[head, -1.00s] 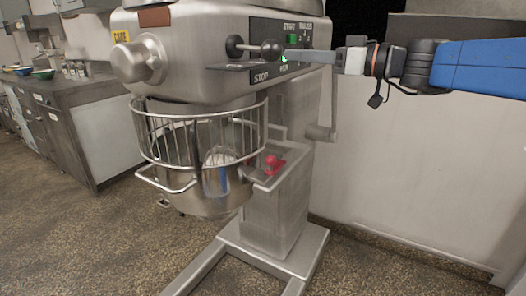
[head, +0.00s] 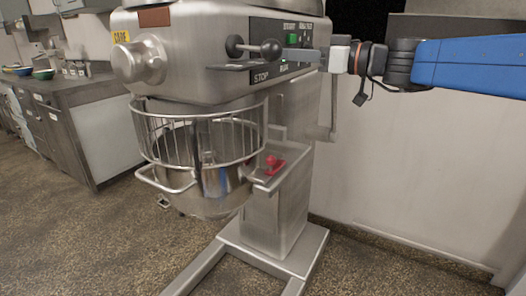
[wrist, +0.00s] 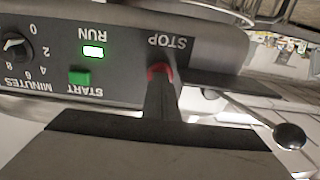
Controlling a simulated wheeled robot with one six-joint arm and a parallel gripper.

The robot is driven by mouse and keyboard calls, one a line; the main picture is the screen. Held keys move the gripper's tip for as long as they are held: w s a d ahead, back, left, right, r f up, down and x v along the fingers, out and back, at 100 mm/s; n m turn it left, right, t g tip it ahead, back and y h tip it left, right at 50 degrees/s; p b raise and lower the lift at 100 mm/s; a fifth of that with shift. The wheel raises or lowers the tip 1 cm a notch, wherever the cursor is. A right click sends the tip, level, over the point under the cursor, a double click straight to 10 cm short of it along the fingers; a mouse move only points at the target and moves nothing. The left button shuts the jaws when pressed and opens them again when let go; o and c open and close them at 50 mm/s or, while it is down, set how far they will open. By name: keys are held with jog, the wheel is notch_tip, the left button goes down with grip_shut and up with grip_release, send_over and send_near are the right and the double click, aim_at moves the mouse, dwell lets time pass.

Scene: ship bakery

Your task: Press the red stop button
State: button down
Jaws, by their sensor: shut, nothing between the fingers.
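The red stop button (wrist: 159,70) shows in the wrist view below the upside-down STOP label, on the mixer's dark control panel (wrist: 125,67). My shut, empty gripper (wrist: 160,84) points straight at it and hides part of it. The tip overlaps the button's edge; I cannot tell whether it touches. In the head view my gripper (head: 290,54) reaches in from the right to the panel of the steel mixer (head: 200,50), just above and right of the STOP label. The stop button is hidden there.
The RUN light (wrist: 93,51) glows green beside the green START button (wrist: 79,77). A black-knobbed lever (head: 270,49) sticks out close to my gripper. A red knob (head: 272,163) sits lower, beside the wire-guarded bowl (head: 215,190). A counter stands at left.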

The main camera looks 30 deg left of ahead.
jog(key=d, duration=0.8)
jog(key=shift+s, duration=0.35)
dwell(0.5)
jog(key=shift+d, duration=0.1)
jog(key=s+d+f+m+t+h, duration=0.1)
jog(key=s+d+f+m+h, duration=0.4)
jog(key=d+f, duration=0.8)
jog(key=s+d+f+m+t+h, duration=0.1)
jog(key=s+d+f+m+h, duration=0.5)
jog(key=d+f, duration=0.8)
jog(key=s+d+f+m+t+h, duration=0.1)
jog(key=s+d+f+m+h, duration=0.5)
jog(key=d, duration=1.2)
jog(key=s+f+h, duration=0.1)
jog(key=s+f, duration=0.3)
jog(key=f, duration=0.3)
jog(key=shift+f+t, duration=0.2)
jog(key=shift+t, duration=0.1)
